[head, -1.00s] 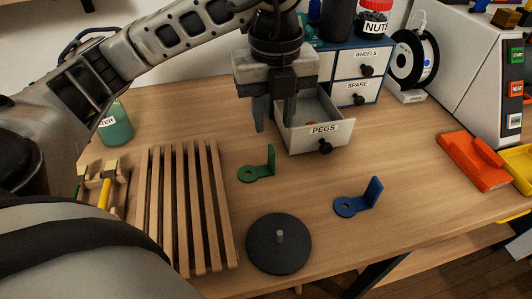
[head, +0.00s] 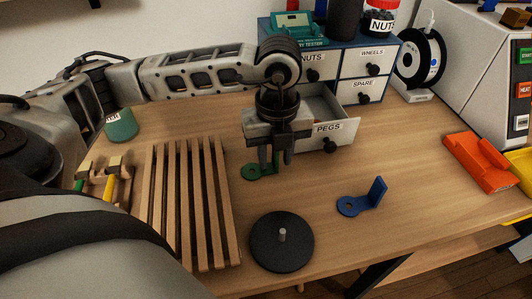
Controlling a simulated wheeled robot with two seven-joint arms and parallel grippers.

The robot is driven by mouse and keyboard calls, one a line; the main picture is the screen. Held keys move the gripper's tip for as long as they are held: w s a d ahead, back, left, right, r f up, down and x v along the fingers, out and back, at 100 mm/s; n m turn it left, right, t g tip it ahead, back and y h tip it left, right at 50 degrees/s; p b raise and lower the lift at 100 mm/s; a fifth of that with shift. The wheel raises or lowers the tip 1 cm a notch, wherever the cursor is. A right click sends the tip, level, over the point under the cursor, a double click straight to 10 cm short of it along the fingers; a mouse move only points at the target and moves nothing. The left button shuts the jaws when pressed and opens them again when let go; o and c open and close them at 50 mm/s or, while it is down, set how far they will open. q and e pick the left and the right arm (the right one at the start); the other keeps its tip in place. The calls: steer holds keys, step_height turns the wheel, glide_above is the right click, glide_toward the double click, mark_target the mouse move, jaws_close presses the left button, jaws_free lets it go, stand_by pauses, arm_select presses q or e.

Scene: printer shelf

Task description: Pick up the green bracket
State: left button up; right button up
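The green bracket (head: 252,172) lies on the wooden bench, in the head view left of centre. Its flat ring end points left, and its upright tab is partly hidden by my gripper. My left gripper (head: 275,163) points down right at the bracket, with its two fingers apart. A bit of green shows between the fingers, so they appear to be on either side of the tab. I cannot tell whether either finger touches it. My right gripper is not in view.
The open PEGS drawer (head: 341,135) is close behind my gripper. A blue bracket (head: 350,206) is to the right, a dark round disc (head: 268,250) in front, a slatted wooden rack (head: 157,200) to the left. An orange tray (head: 478,164) lies far right.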

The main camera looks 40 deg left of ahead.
arm_select(q)
jaws_close()
steer(key=shift+r, duration=0.15)
